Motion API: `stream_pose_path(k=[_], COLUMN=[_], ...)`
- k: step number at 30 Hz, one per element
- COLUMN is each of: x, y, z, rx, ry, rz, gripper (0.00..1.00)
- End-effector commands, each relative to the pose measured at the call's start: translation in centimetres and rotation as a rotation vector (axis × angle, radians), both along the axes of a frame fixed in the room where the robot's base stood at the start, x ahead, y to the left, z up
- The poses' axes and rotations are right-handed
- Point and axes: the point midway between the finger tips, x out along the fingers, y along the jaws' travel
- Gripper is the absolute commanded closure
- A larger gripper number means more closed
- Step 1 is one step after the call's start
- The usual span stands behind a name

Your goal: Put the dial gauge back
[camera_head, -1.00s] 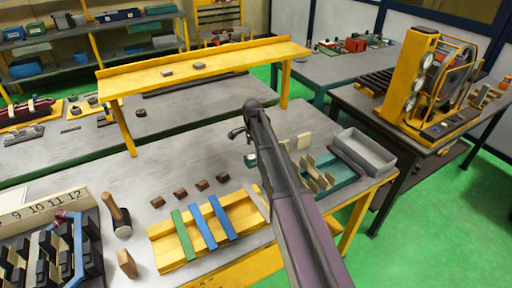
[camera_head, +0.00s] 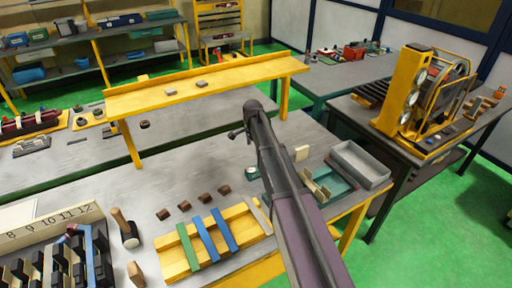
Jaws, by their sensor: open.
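My gripper (camera_head: 236,132) shows only as a small dark part poking out left of my arm's far end. The rest of it is hidden behind the arm. A small object with a pale top and teal lower part (camera_head: 252,171) stands on the grey workbench (camera_head: 150,187), just left of my arm. It may be the dial gauge, but it is too small to be sure. It is apart from my gripper, below it in the picture, and nothing shows held.
A grey tray (camera_head: 360,164) and a teal holder (camera_head: 329,185) with pale blocks are at the bench's right. A yellow tray (camera_head: 175,262) with green and blue strips is in front. A yellow raised shelf (camera_head: 205,84) spans behind.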

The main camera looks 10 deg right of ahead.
Motion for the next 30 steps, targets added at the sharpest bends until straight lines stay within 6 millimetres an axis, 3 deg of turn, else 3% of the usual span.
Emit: stream_pose_path(k=[6,25,30], x=[0.00,-0.01,-0.90], y=[-0.02,-0.04,-0.08], z=[0.81,0.79,0.80], rx=[0.000,0.000,0.000], ry=[0.000,0.000,0.000], rz=[0.000,0.000,0.028], gripper=[0.06,0.06,0.06])
